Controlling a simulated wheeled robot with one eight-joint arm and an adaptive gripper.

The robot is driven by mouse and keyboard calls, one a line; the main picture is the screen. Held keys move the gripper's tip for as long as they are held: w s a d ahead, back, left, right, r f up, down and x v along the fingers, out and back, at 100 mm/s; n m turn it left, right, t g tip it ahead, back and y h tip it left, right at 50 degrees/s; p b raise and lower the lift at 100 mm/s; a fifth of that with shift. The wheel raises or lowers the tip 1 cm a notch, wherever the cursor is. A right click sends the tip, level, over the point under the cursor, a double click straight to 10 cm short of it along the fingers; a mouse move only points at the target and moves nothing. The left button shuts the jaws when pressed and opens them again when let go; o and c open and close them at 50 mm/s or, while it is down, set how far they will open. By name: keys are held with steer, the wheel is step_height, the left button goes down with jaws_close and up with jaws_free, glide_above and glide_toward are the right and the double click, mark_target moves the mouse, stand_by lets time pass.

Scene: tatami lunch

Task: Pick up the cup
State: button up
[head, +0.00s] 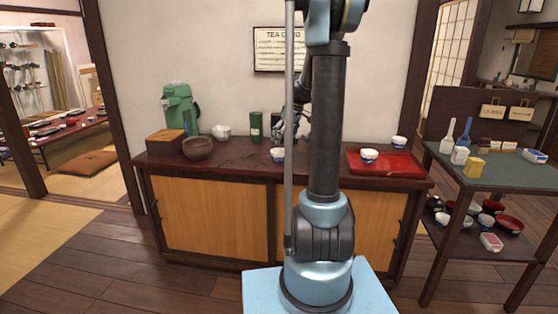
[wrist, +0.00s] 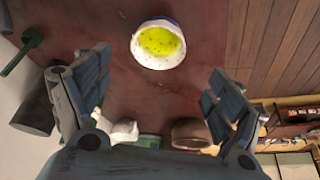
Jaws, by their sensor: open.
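A small white and blue cup (head: 278,155) stands on the dark wooden counter, near its front and below my gripper. In the wrist view the cup (wrist: 158,45) is seen from above, with yellow-green content inside. My gripper (wrist: 158,66) is open, its two dark fingers spread wide with the cup showing between and beyond their tips. Nothing is held, and no finger visibly touches the cup. In the head view my gripper (head: 289,122) hangs over the counter, partly hidden behind my arm.
A brown bowl (head: 197,148), white teapot (head: 221,132), green canister (head: 256,126), wooden box (head: 165,142) and green dispenser (head: 180,108) stand left on the counter. Right, a red tray (head: 385,169) bears another cup (head: 369,156); a further cup (head: 399,142) stands behind.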

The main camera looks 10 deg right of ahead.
mark_target(279, 151)
steer(key=shift+d+x, duration=0.1)
steer(key=shift+x, duration=2.1)
steer(key=shift+d+x, duration=0.15)
steer(key=shift+x, duration=2.05)
steer(key=shift+c, duration=0.2)
steer(key=c, duration=1.2)
